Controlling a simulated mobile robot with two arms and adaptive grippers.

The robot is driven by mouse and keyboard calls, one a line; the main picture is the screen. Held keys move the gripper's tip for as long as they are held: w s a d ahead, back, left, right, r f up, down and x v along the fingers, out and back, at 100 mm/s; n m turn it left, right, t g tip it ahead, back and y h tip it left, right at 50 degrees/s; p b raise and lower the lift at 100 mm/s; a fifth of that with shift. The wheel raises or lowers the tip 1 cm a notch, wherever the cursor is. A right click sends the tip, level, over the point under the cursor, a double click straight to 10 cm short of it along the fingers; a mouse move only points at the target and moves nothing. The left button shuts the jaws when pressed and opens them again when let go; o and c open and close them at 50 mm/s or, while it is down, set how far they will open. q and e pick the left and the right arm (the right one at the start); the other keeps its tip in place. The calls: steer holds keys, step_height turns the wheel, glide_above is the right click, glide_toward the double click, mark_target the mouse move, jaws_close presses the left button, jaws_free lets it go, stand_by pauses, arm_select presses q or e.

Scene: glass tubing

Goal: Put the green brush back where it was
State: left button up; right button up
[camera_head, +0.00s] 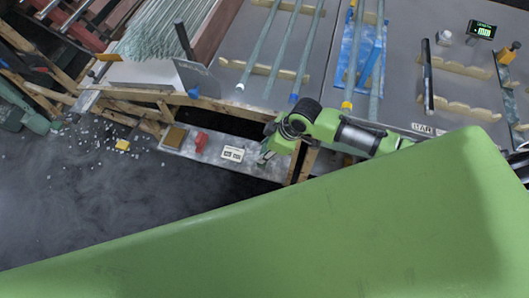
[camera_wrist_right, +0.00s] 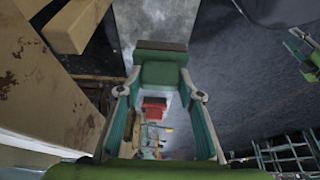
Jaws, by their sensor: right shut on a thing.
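The green brush (camera_wrist_right: 162,73), a green block with a dark brown edge, shows in the right wrist view between the two fingertips. My right gripper (camera_wrist_right: 163,95) is shut on it. In the head view my right gripper (camera_head: 266,157) is at the right end of a narrow metal shelf, beside a white label card (camera_head: 232,154). The brush is too small to make out clearly there, and I cannot tell whether it touches the shelf.
A red block (camera_head: 200,142) and a brown block (camera_head: 174,138) sit on the metal shelf (camera_head: 217,163). Behind it, glass tubes lie on wooden supports on a grey table (camera_head: 398,98). A yellow block (camera_head: 122,144) and white bits lie on the dark floor at left.

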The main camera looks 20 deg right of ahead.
steer(key=shift+w+f, duration=0.25)
steer(key=shift+f, duration=1.6)
steer(key=shift+f, duration=0.1)
steer(key=o, duration=1.1)
steer(key=shift+d+r, duration=0.15)
steer(key=shift+r, duration=0.3)
steer(key=v, duration=1.1)
steer(key=shift+s+r, duration=0.1)
steer(key=shift+r, duration=0.05)
